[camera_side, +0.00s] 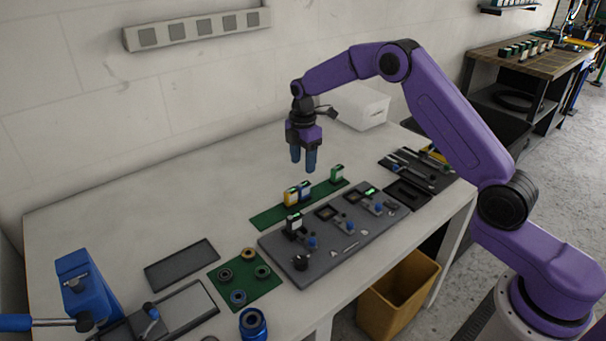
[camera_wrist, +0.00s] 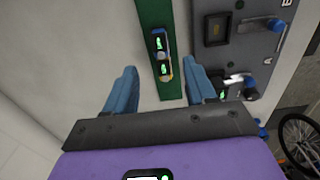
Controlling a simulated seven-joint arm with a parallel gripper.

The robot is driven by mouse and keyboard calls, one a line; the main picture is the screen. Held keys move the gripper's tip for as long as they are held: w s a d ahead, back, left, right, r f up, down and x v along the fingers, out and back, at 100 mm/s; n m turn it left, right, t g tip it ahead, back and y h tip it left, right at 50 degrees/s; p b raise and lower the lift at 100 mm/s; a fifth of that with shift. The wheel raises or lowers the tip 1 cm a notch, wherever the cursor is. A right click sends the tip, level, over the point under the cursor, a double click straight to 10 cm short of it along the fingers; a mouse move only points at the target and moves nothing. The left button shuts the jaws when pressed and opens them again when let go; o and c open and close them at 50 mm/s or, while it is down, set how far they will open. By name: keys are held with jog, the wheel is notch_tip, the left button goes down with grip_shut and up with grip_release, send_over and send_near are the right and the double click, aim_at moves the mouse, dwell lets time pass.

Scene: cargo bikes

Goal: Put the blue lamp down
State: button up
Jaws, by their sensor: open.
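My gripper (camera_side: 303,166) hangs fingers-down above the green strip (camera_side: 266,219), open, with nothing between its blue fingers. The blue lamp (camera_side: 304,190) stands on the strip below it, right beside a yellow lamp (camera_side: 291,198). The wrist view looks down on the same pair, with the blue lamp (camera_wrist: 158,40) above the yellow one (camera_wrist: 163,75). They appear between and just beyond the fingertips (camera_wrist: 161,67). Both have lit green marks on top. I cannot tell whether they touch each other.
A green lamp (camera_side: 337,175) stands at the strip's right end. The grey board (camera_side: 282,255) in front has sockets with blue-handled levers; a pale-topped lamp (camera_side: 294,222) stands at its left socket. The middle socket (camera_wrist: 217,28) looks empty.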

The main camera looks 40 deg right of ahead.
jog(key=shift+r, duration=1.5)
jog(key=s+a+r+m, duration=0.1)
jog(key=s+a+r, duration=0.2)
jog(key=s, duration=0.4)
jog(key=s+a+r+m, duration=0.15)
jog(key=s+a, duration=0.25)
jog(key=s, duration=0.4)
jog(key=s+a+r, duration=0.3)
jog(key=s+r, duration=0.1)
jog(key=s, duration=0.3)
jog(key=s+d+m, duration=0.1)
jog(key=s+d, duration=0.2)
jog(key=s, duration=0.8)
jog(key=s+d+f+m, duration=0.1)
jog(key=s+d, duration=0.3)
jog(key=s, duration=0.8)
jog(key=shift+f+m, duration=0.15)
jog(key=shift+m, duration=0.3)
